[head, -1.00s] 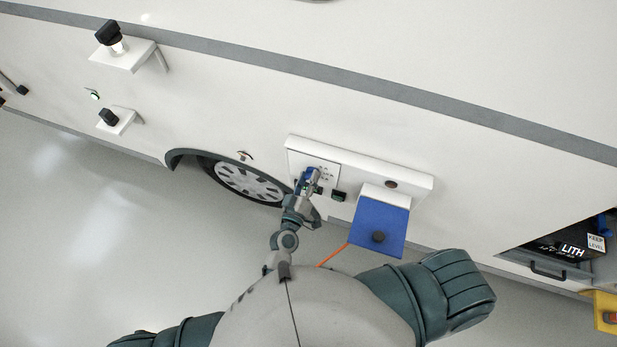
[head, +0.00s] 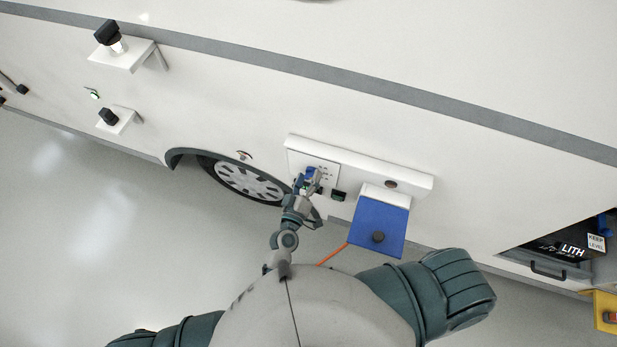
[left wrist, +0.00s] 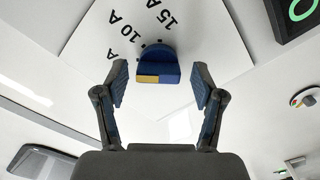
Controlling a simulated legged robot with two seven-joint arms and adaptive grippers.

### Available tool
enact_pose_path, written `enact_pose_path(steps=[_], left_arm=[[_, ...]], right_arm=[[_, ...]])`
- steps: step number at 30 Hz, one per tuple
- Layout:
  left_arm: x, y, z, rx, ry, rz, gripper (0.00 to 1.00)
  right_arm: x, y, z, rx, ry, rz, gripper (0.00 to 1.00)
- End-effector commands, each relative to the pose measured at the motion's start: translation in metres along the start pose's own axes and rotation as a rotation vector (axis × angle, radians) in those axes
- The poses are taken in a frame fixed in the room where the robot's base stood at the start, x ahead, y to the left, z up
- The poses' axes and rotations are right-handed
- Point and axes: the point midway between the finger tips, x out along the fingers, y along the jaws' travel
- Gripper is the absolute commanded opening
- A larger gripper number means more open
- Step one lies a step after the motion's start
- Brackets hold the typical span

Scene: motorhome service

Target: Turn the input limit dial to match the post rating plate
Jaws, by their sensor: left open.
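The input limit dial (left wrist: 158,64) is a blue round knob with a yellow patch on its front bar, on a white dial plate (left wrist: 215,35) in the left wrist view. Labels "10 A" and "15 A" show above it; another label's "A" shows at the left. In the head view the dial plate (head: 325,172) sits on the motorhome side. My left gripper (left wrist: 160,86) is open, one finger on each side of the dial, with visible gaps. It also shows at the plate in the head view (head: 309,184). My right gripper is out of view. I cannot make out the rating plate.
A dark box with a green mark (head: 339,196) is right of the dial. A blue sloped panel with a black knob (head: 380,225) juts out further right. An orange cable (head: 334,254) hangs below. A wheel (head: 248,180) is at the left; an open bay (head: 560,250) is far right.

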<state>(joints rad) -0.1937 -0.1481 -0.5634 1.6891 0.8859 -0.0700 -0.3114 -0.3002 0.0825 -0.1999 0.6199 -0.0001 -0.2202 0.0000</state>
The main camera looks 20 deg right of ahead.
Motion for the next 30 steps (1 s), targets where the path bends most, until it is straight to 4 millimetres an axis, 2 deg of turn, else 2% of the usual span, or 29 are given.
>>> enact_pose_path(steps=[4, 7, 15, 21, 25, 30], left_arm=[[-0.003, 0.000, -0.001, 0.000, 0.001, 0.000, 0.69], [-0.014, -0.001, 0.000, 0.001, 0.000, -0.001, 0.69], [-0.073, -0.002, 0.001, 0.002, -0.003, -0.002, 0.69], [-0.106, -0.001, 0.002, 0.001, -0.003, -0.001, 0.69], [-0.116, -0.001, 0.002, 0.002, -0.002, -0.001, 0.69], [-0.118, 0.000, 0.001, 0.001, -0.001, -0.001, 0.69]], right_arm=[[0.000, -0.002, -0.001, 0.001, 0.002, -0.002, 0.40], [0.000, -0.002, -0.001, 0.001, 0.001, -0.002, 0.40], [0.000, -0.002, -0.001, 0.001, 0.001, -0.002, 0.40], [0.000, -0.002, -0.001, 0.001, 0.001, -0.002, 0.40], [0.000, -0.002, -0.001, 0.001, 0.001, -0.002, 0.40], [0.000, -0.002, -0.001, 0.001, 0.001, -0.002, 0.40]])
